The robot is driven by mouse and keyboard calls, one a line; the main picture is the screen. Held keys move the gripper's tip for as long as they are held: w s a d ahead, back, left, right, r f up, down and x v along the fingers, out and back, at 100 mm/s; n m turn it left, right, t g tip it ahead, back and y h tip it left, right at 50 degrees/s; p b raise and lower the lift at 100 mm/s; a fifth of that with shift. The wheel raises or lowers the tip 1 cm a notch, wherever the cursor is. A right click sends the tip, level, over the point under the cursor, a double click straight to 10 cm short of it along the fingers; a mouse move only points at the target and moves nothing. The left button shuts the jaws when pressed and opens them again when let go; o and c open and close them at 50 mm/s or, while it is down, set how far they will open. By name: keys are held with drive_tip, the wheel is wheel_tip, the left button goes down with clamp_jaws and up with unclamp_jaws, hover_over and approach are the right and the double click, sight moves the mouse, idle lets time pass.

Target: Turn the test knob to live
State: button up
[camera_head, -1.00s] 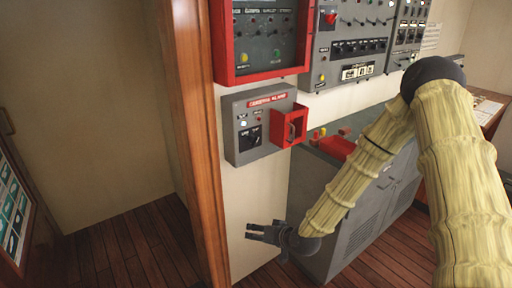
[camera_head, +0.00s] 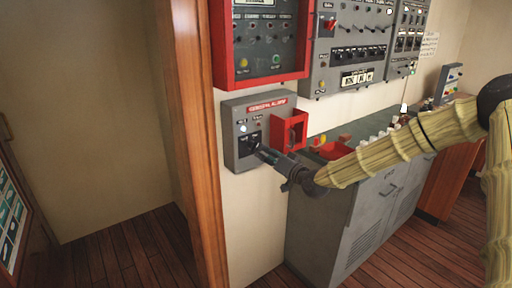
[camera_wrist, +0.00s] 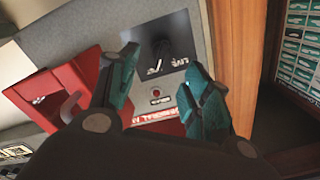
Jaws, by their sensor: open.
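The grey alarm box (camera_head: 233,108) with a red title strip is on the wall beside the wooden post. In the wrist view, seen upside down, the dark test knob (camera_wrist: 160,48) stands on a black plate with white lettering. I cannot tell which label it points to. My gripper (camera_head: 262,152) is in front of the lower part of the box and partly hides the knob plate. In the wrist view, my gripper (camera_wrist: 162,72) has its two fingers apart, with the knob beyond the fingertips and nothing held. I cannot tell whether either finger touches it.
A red open-fronted housing with a grey lever (camera_head: 290,131) juts from the box's right side, close to my gripper. Above is a red-framed panel (camera_head: 304,35). A grey cabinet (camera_head: 345,210) stands at right. The wooden post (camera_head: 205,190) borders the left.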

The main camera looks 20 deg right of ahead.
sight(256, 147)
drive_tip(key=shift+p+x, duration=0.75)
drive_tip(key=shift+x, duration=3.15)
drive_tip(key=shift+f, duration=0.1)
drive_tip(key=c, duration=1)
